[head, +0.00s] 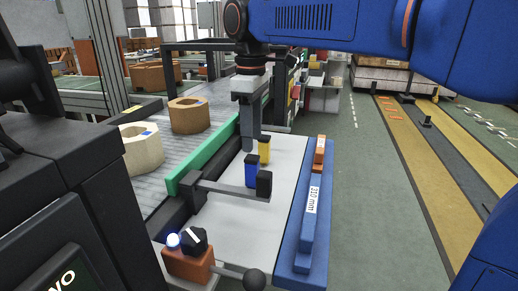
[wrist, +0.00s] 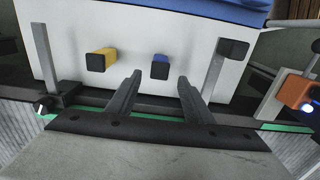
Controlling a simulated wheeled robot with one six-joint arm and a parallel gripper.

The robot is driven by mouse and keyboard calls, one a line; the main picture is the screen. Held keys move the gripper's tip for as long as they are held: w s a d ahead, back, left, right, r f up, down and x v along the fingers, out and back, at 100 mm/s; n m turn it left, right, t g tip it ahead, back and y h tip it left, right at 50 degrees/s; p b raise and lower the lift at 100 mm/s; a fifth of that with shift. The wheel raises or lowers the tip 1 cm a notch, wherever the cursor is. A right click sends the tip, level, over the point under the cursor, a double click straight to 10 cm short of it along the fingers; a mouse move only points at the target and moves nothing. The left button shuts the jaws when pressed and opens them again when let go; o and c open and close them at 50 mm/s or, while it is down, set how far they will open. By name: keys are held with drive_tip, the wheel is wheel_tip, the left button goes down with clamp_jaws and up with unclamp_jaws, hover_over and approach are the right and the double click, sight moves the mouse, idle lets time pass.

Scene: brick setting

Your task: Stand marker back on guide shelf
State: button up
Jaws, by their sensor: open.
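My gripper (head: 251,146) points down, close above the blue marker. Its fingers (wrist: 159,80) are apart with nothing held between them. I cannot tell the exact height gap.
A dark guide bar (head: 232,189) with a black end block (head: 264,185) reaches over the shelf near the blue marker. A green rail (head: 205,160) edges the conveyor, which carries cream (head: 142,148) and brown (head: 189,115) rings. A blue rail (head: 313,205) holds a block labelled 210 mm.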

drive_tip(key=shift+r, duration=0.15)
drive_tip(key=s+d+f+m, duration=0.2)
drive_tip(key=d, duration=0.3)
drive_tip(key=s+d+f+m+t, duration=0.1)
drive_tip(key=s+d+f+m, duration=0.1)
drive_tip(key=d, duration=0.3)
drive_tip(key=s+d+f+m+t, duration=0.1)
drive_tip(key=s+d+f+m, duration=0.1)
drive_tip(key=s+d, duration=0.2)
drive_tip(key=shift+d+f+y, duration=0.25)
drive_tip(key=shift+d+y, duration=0.05)
drive_tip(key=shift+d, duration=0.8)
drive_tip(key=s+d+f+m+t, duration=0.2)
drive_tip(key=s+d+f+m, duration=0.6)
drive_tip(key=s+d+f, duration=0.2)
wheel_tip(320, 180, down, 4)
drive_tip(key=s, duration=0.2)
drive_tip(key=shift+s+d+f+t, duration=0.15)
drive_tip(key=shift+s+d+t, duration=0.2)
drive_tip(key=shift+d+t, duration=0.05)
